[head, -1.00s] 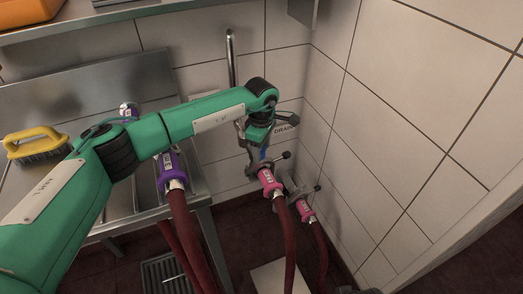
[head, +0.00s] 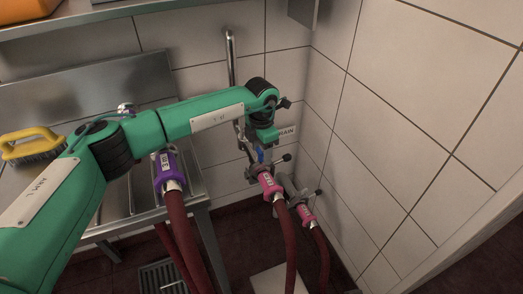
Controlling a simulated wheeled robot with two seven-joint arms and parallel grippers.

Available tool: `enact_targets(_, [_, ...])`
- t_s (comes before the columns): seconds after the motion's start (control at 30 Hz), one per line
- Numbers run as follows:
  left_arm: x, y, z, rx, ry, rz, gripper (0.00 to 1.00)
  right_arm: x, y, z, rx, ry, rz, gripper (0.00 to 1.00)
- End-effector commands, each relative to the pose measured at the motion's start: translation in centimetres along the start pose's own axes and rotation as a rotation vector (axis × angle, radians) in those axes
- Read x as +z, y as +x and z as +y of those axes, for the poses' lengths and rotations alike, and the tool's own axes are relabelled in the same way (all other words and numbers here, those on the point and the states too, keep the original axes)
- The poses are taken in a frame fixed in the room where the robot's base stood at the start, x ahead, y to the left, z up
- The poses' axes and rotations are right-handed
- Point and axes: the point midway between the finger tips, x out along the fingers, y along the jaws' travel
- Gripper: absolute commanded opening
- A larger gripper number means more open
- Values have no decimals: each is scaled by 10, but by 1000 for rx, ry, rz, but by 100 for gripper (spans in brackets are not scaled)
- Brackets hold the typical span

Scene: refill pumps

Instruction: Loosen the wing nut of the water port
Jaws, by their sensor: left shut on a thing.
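My left gripper (head: 262,152) reaches down over the left pink hose coupling (head: 267,184) near the tiled corner. It is shut on a small part at the clamp (head: 258,170) above that coupling, apparently its wing nut, but my wrist and fingers hide most of it. A bit of blue shows between the fingers. A dark knob (head: 287,157) sticks out to the right of the clamp. No readable label marks this port as water. My right gripper is not in view.
A second pink coupling (head: 305,214) with its own clamp sits just to the right. A purple coupling (head: 166,170) hangs by the steel sink at left. A yellow brush (head: 30,145) lies on the sink. A partly covered DRAIN sign (head: 287,132) is on the wall.

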Motion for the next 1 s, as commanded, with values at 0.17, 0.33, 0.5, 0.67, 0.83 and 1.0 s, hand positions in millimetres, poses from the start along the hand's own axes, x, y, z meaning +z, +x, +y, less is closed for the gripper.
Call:
enact_targets(0.17, [0,-1,1,2,-165,-2,30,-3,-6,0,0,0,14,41])
enact_targets(0.33, [0,-1,1,2,-327,-2,30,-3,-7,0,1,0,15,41])
enact_targets(0.5, [0,-2,1,1,-489,-3,30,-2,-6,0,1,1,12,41])
enact_targets(0.67, [0,-2,1,1,-641,-3,30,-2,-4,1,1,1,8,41])
enact_targets(0.83, [1,-2,1,1,-802,-3,30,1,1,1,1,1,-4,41])
enact_targets(1.0, [1,-2,1,0,-964,-3,30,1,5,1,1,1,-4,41])
